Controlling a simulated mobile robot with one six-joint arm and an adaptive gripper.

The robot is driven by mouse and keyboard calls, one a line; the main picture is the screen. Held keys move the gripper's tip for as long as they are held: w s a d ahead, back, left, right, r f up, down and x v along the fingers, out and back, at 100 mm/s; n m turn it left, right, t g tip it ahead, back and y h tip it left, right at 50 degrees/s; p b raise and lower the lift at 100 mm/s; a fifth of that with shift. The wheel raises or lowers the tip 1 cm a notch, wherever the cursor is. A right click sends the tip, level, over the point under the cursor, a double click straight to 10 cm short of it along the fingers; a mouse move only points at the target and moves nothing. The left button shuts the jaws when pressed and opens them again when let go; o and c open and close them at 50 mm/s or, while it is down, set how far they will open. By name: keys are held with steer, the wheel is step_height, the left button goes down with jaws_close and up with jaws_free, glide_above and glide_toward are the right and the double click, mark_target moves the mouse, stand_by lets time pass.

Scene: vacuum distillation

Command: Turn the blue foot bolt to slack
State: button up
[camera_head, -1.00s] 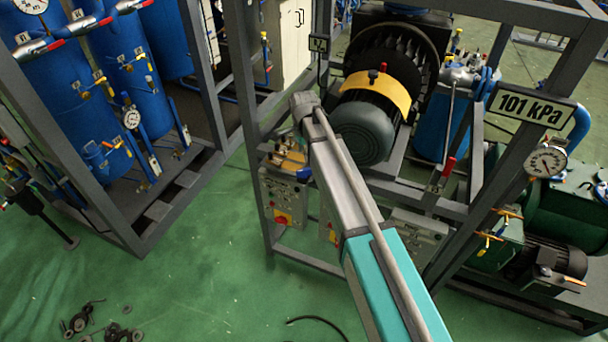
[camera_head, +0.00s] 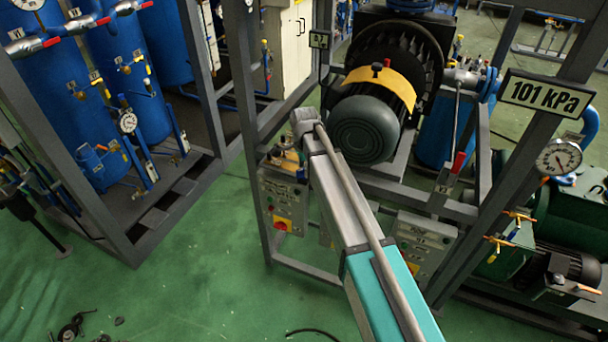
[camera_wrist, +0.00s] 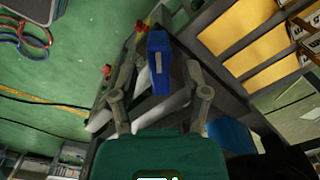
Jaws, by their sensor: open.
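A blue block-like piece with a pale slot (camera_wrist: 158,62) stands near the top middle in the wrist view. It looks like the blue foot bolt, but I cannot tell for certain. My gripper (camera_wrist: 158,80) is open, with one finger on each side of the blue piece. I see no clear contact between the fingers and it. In the head view my arm reaches toward the frame below the dark motor (camera_head: 366,128). The gripper end is mostly hidden there, and I cannot make out the bolt.
Grey frame posts surround the motor. A control box with a red button (camera_head: 284,205) hangs below my arm's end. A 101 kPa sign (camera_head: 545,95) and gauge (camera_head: 558,157) are at right. Blue tanks (camera_head: 125,75) stand at left.

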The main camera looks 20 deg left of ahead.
steer(key=shift+f+b, duration=0.3)
steer(key=shift+f, duration=0.2)
jaws_close()
steer(key=shift+a, duration=0.1)
